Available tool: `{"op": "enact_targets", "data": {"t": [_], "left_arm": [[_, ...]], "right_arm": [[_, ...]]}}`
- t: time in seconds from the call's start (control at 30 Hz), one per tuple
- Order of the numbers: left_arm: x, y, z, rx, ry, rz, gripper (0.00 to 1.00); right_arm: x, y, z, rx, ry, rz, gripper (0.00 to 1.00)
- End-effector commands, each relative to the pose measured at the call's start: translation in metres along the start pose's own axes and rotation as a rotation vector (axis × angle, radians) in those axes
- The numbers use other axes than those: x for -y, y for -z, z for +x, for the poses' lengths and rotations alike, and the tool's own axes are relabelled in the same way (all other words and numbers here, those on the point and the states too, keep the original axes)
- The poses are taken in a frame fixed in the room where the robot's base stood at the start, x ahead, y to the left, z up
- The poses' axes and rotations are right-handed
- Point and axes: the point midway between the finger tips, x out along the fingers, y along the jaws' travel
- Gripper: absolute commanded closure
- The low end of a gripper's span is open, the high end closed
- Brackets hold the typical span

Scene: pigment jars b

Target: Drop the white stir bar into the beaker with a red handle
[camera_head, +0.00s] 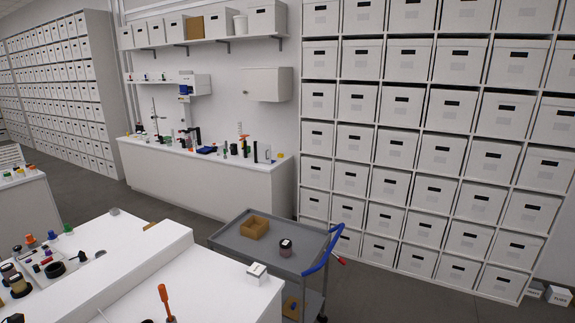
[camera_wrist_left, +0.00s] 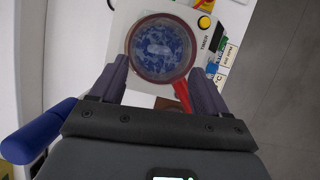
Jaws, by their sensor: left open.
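In the left wrist view, a round beaker (camera_wrist_left: 162,47) with a dark reddish rim is seen from above. Its red handle (camera_wrist_left: 183,97) points down and to the right. Blue, mottled contents with pale patches show inside; I cannot tell whether any pale patch is the white stir bar. The beaker stands on a pale stirrer plate (camera_wrist_left: 121,22). My left gripper (camera_wrist_left: 158,66) is open, with nothing visibly held. Its two dark fingers point towards the beaker, one on each side of its lower part in the picture; contact cannot be told. My right gripper is not in view.
The stirrer has a yellow knob (camera_wrist_left: 204,22). A blue-capped item (camera_wrist_left: 212,69) and labels lie right of it. In the head view, a grey cart (camera_head: 225,236) carries a brown box (camera_head: 254,227) and a dark jar (camera_head: 286,247). A white bench (camera_head: 120,245) holds several small items.

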Motion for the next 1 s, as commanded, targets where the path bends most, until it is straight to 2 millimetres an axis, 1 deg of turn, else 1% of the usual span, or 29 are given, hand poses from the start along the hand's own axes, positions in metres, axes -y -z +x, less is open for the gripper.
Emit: {"op": "enact_targets", "data": {"t": [0.17, 0.5, 0.53, 0.6, 0.8, 1.0], "left_arm": [[-0.001, 0.000, -0.021, 0.003, -0.004, 0.001, 0.24], [-0.001, 0.000, -0.079, 0.002, -0.003, 0.000, 0.24], [-0.001, -0.001, -0.086, 0.001, -0.003, 0.000, 0.24], [-0.001, -0.001, -0.094, 0.001, -0.003, 0.001, 0.24], [0.000, 0.000, -0.104, 0.000, -0.001, 0.000, 0.24], [0.000, 0.000, -0.104, 0.000, 0.000, 0.000, 0.24]], "right_arm": [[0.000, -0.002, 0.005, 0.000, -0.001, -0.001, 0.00], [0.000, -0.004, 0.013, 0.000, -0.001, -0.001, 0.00], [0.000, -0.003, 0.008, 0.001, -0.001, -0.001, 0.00], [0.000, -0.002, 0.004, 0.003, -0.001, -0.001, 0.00], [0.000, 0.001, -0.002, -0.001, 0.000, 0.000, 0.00], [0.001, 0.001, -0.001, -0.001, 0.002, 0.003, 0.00]]}}
